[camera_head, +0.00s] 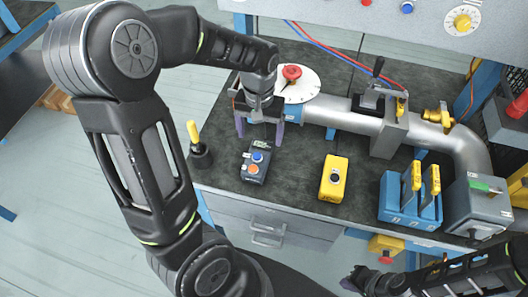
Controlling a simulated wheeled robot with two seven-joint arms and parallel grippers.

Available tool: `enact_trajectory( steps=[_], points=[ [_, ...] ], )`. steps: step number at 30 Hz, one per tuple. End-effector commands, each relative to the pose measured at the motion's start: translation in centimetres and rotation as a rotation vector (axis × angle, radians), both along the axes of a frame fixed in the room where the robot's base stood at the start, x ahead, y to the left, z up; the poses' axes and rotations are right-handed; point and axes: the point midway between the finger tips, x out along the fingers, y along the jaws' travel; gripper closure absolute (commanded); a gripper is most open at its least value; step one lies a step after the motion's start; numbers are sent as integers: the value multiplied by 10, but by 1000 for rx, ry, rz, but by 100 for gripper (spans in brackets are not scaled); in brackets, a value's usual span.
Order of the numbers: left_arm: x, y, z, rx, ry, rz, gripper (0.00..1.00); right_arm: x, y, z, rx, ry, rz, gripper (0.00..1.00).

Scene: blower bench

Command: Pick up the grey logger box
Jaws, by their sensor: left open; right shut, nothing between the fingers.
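The grey logger box (256,164) is a small dark grey box with a blue button, an orange button and what looks like a small display. It lies on the dark bench top, left of the yellow box. My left gripper (260,128) points down with its fingers apart, just behind the box in the picture. Nothing shows between its fingers, and their exact height above the bench is hard to tell. My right gripper (356,281) is at the bottom of the picture, in front of the bench, shut and empty.
A yellow box (334,178) with a dark knob lies to the right. A yellow-handled tool in a black holder (200,152) stands at the left edge. A metal pipe (345,116) and red button on a white disc (292,73) lie behind. A blue holder (408,206) stands right.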

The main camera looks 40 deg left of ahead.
Motion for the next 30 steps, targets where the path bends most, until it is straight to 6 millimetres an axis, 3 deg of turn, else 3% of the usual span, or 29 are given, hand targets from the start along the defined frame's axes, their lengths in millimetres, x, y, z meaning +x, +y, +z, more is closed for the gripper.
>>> enact_trajectory(
  steps=[7, 15, 24, 30],
  points=[
    [0, 0, -3, 0, 2, 0, 18, -1, 0, 0, 0, 1, 0, 100],
    [0, 0, -26, 0, 1, -1, 18, 0, 0, 1, -1, 1, 0, 100],
    [0, 0, -28, 0, 1, -1, 18, 0, 0, 2, -1, 1, 0, 100],
    [0, 0, -50, 0, 6, 0, 18, -1, 0, 8, -2, 3, -1, 100]
  ],
)
